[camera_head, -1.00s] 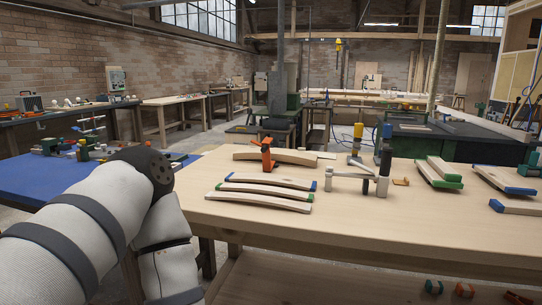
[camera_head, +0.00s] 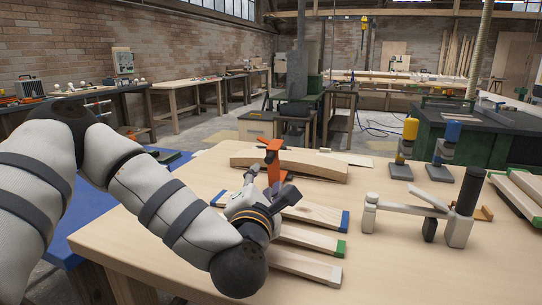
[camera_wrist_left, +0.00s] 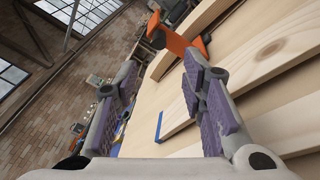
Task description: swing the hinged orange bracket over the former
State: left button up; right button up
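The orange bracket (camera_head: 273,160) stands upright at the near side of a thick curved wooden block (camera_head: 315,165), which looks like the former, at the back left of the bench. My left gripper (camera_head: 267,187) is over the curved strips just in front of the bracket. In the left wrist view the gripper (camera_wrist_left: 160,80) is open, its purple-padded fingers apart with nothing between them. The bracket (camera_wrist_left: 178,40) shows just beyond the fingertips, apart from them as far as I can tell. The bracket's hinge is not clear. My right gripper is out of view.
Curved wooden strips with blue (camera_head: 318,214) and green (camera_head: 308,238) ends lie under and beside my left wrist. A grey jig with a dark post (camera_head: 467,192) stands to the right. Yellow-topped (camera_head: 406,150) and blue-topped (camera_head: 446,150) tools stand behind it. The bench's front middle is clear.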

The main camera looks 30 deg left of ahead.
aim_at(269, 161)
pick_arm(q)
jog(key=x, duration=1)
jog(key=shift+w+a+b, duration=0.15)
jog(key=shift+w+b, duration=0.15)
jog(key=shift+w, duration=0.05)
grip_shut()
